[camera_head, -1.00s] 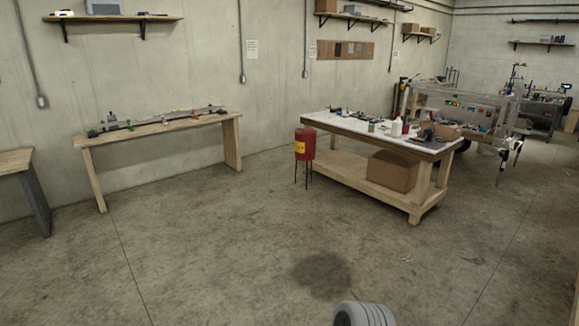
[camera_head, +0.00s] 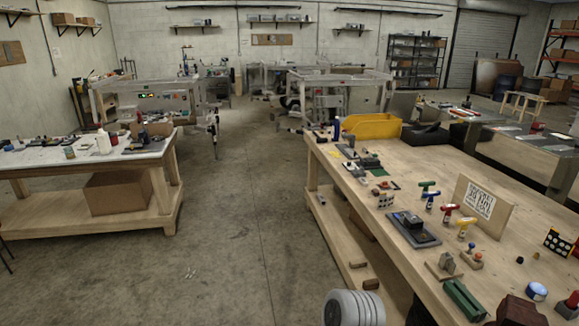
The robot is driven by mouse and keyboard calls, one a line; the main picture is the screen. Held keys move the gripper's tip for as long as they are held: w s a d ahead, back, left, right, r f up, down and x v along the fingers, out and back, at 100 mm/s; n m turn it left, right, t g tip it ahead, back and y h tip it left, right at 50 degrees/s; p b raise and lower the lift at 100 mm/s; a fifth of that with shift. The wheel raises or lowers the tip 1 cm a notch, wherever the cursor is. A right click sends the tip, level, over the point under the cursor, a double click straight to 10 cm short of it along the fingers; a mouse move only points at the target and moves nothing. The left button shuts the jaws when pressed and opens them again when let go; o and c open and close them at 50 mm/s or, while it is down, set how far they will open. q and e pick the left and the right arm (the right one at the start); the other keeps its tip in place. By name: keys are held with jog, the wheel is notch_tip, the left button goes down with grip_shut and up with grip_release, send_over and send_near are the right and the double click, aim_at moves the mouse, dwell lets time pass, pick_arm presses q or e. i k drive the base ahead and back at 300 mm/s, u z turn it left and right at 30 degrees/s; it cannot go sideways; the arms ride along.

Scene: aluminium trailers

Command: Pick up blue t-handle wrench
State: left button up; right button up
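The blue t-handle wrench (camera_head: 432,195) is small in the head view, on the wooden workbench (camera_head: 345,185) at the right. It is in a row of t-handle wrenches, between a green one (camera_head: 427,187) and a red one (camera_head: 450,209), with a yellow one (camera_head: 466,223) nearer me. The row is in front of a wooden board with a printed sign (camera_head: 482,202). Neither gripper is in view. A rounded grey part at the bottom edge appears to be mine.
The workbench also holds a yellow bin (camera_head: 372,126), a dark tray (camera_head: 414,231) and a green block (camera_head: 464,299). Another table (camera_head: 30,157) with a cardboard box (camera_head: 118,192) below stands left. Open concrete floor (camera_head: 235,230) lies between them.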

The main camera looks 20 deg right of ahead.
aim_at(429, 194)
jog(key=z, duration=1.3)
jog(key=i, duration=1.7)
jog(key=z, duration=0.65)
